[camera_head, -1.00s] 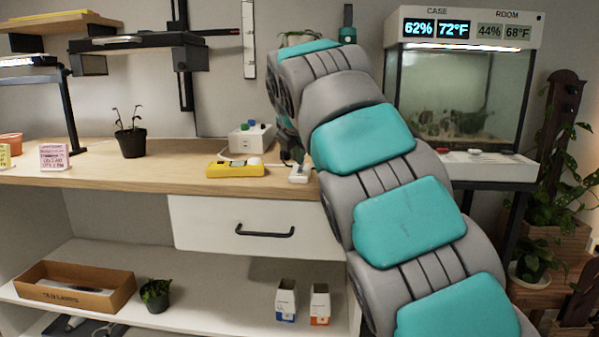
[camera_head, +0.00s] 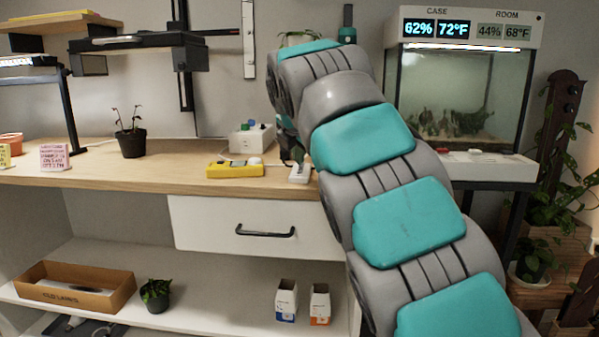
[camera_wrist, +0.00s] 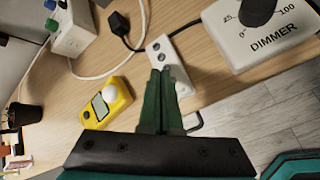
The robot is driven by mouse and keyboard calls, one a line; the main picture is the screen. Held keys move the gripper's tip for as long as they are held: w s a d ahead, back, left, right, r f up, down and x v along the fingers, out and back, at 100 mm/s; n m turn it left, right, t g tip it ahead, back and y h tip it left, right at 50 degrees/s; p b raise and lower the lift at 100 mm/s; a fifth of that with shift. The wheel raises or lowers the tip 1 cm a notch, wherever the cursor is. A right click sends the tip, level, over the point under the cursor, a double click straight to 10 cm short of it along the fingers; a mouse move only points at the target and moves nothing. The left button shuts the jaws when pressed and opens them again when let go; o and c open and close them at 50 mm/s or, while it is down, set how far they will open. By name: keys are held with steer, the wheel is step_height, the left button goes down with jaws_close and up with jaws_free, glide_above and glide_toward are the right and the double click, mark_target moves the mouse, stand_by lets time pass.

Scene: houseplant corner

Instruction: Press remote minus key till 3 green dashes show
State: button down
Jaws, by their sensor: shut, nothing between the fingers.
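A small white slab with grey round marks, which looks like the remote (camera_wrist: 158,48), lies on the wooden worktop. It also shows in the head view (camera_head: 299,175), by the worktop's front edge. My gripper (camera_wrist: 163,74) is shut and empty, its dark green fingertips over the slab and hiding its middle. I cannot tell whether the tips touch it. In the head view my gripper (camera_head: 297,155) shows only as a dark sliver behind my arm. The minus key cannot be made out, and no green dashes are visible.
A yellow meter (camera_wrist: 107,103) with a white dome lies left of the slab. A white box with coloured knobs (camera_wrist: 72,32), cables, a black plug (camera_wrist: 118,23) and a white dimmer (camera_wrist: 262,35) are close by. A potted seedling (camera_head: 131,142) stands further left.

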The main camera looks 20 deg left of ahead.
steer(key=shift+f, duration=0.1)
steer(key=shift+f+b, duration=0.3)
steer(key=shift+b, duration=0.05)
steer(key=shift+f, duration=0.3)
stand_by(0.7)
steer(key=shift+r, duration=0.15)
steer(key=shift+r+p, duration=0.4)
steer(key=shift+r, duration=0.15)
step_height(320, 180, up, 5)
steer(key=p, duration=0.4)
steer(key=shift+r, duration=0.1)
steer(key=shift+s, duration=0.15)
stand_by(0.6)
